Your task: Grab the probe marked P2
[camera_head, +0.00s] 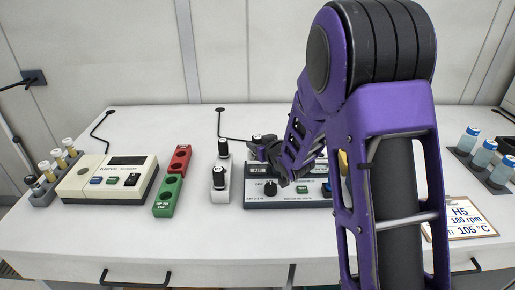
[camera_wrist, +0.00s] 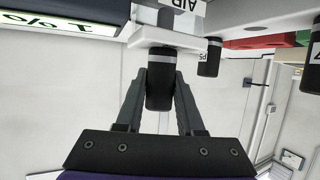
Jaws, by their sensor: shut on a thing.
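My gripper (camera_wrist: 158,95) is shut on the black handle of a probe (camera_wrist: 160,82) with a pale band at its top. The probe stands at a white holder with an AIR label (camera_wrist: 186,5); no P2 mark on it is readable. In the head view my gripper (camera_head: 268,150) is at the back left of the grey-blue meter (camera_head: 290,201), and my purple arm hides much of that area. A second black-handled probe (camera_wrist: 209,58) is beside the held one, with a small label I cannot read surely. A white rack (camera_head: 220,193) left of the meter holds black-handled probes (camera_head: 219,177).
Left of the rack are a red block (camera_head: 179,159), a green block (camera_head: 167,196), a cream meter (camera_head: 110,179) and a rack of pale-capped vials (camera_head: 56,158). Blue-capped bottles (camera_head: 484,155) and a label card (camera_head: 462,218) are right. The white bench front (camera_head: 190,235) is clear.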

